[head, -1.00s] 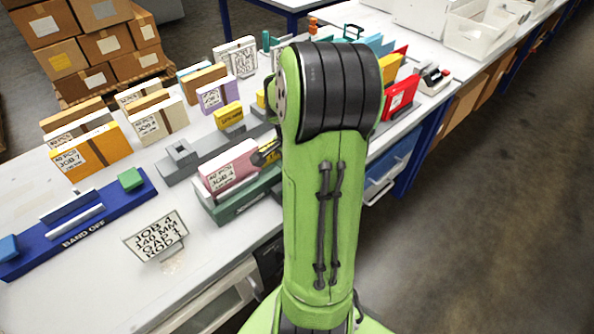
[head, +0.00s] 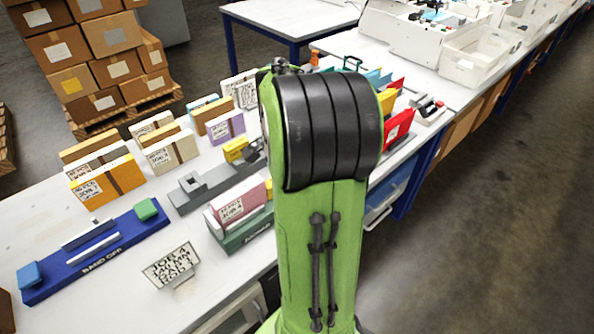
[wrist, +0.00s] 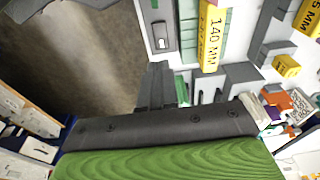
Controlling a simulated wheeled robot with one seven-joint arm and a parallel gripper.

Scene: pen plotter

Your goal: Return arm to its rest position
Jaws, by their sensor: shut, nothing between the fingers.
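My green arm with its black ribbed joint (head: 325,130) rises through the middle of the head view, folded up in front of the bench. My gripper (wrist: 158,85) shows in the wrist view as dark grey fingers, shut and empty. In that view the fingers are over the bench edge, with bare floor to their left. A yellow 140 MM block (wrist: 212,38) lies beyond them to the upper right. In the head view my arm hides most of the gripper.
The white bench (head: 100,290) carries a blue BAND OFF fixture (head: 95,255), a JOB 4 sign (head: 172,266), a pink pack (head: 238,203) in a green holder and several upright packs. A red block (head: 398,127) stands right of my arm. Open floor (head: 490,220) lies at the right.

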